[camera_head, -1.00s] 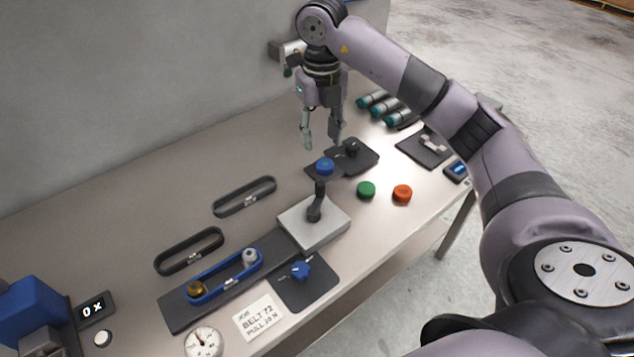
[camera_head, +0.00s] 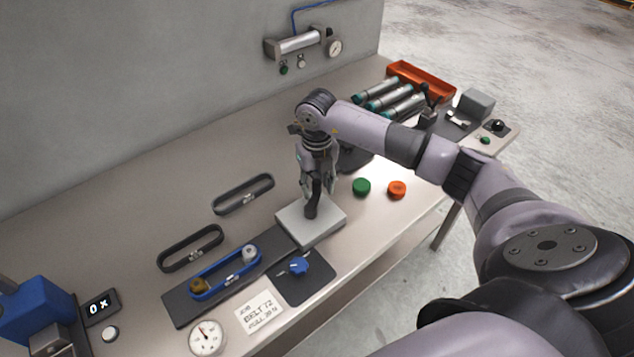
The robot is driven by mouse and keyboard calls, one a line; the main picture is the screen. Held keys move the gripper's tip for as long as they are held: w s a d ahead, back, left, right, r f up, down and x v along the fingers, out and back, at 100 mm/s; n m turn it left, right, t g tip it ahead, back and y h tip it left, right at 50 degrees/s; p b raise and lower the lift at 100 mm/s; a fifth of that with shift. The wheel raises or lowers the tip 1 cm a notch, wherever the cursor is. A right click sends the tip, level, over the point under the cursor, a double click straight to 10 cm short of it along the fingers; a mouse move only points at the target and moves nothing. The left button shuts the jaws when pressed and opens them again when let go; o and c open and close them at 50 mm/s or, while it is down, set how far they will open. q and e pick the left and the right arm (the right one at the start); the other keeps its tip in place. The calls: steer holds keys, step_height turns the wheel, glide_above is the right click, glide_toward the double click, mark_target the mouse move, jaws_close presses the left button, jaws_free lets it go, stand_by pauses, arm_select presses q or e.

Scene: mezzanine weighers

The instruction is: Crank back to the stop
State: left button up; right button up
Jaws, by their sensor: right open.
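The crank (camera_head: 311,209) is a dark lever standing on a light grey block (camera_head: 322,229) near the middle of the bench. Its blue top knob is hidden behind my right gripper. My right gripper (camera_head: 318,187) points down over the crank, with its fingers at the lever's upper part; it is open. I cannot tell whether a finger touches the lever. A dark rail (camera_head: 185,310) runs left from the block, and a blue belt (camera_head: 213,288) loops around a brass and a grey pulley there. My left gripper is out of view.
A blue knob (camera_head: 299,265) on a dark plate, a job card (camera_head: 259,312) and a dial gauge (camera_head: 206,337) lie in front. Two loose dark belts lie behind the rail. Green (camera_head: 361,187) and orange (camera_head: 397,188) buttons are right of the crank. Cylinders (camera_head: 383,92) lie at the back.

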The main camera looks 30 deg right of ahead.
jaws_close()
stand_by(0.5)
